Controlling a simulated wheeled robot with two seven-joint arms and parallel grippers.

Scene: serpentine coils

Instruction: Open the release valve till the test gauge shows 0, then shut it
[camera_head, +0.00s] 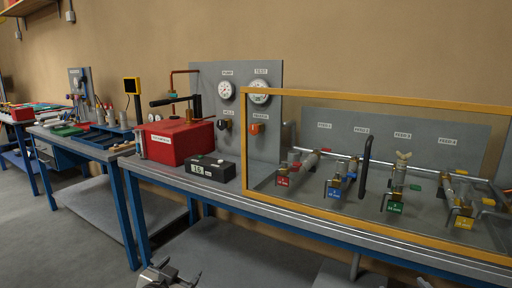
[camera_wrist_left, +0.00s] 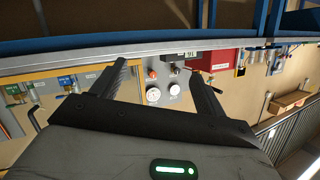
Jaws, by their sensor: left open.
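The release valve (camera_head: 257,129) has an orange handle and sits on the grey upright panel under a small label. The test gauge (camera_head: 260,91) is the white dial above it; its needle is too small to read. In the left wrist view, which looks upside down, the orange valve (camera_wrist_left: 152,73) and the gauge (camera_wrist_left: 153,95) show between my fingers, at a distance. My left gripper (camera_head: 182,270) is at the bottom edge of the head view, low in front of the bench and well away from the valve. It is open and empty (camera_wrist_left: 157,68). My right gripper is not seen.
The pump gauge (camera_head: 226,90) and black hold valve (camera_head: 226,124) are left of the release valve. A red box (camera_head: 178,142) and black display box (camera_head: 211,169) stand on the bench before the panel. A yellow-framed clear guard (camera_head: 380,100) covers several valves at right.

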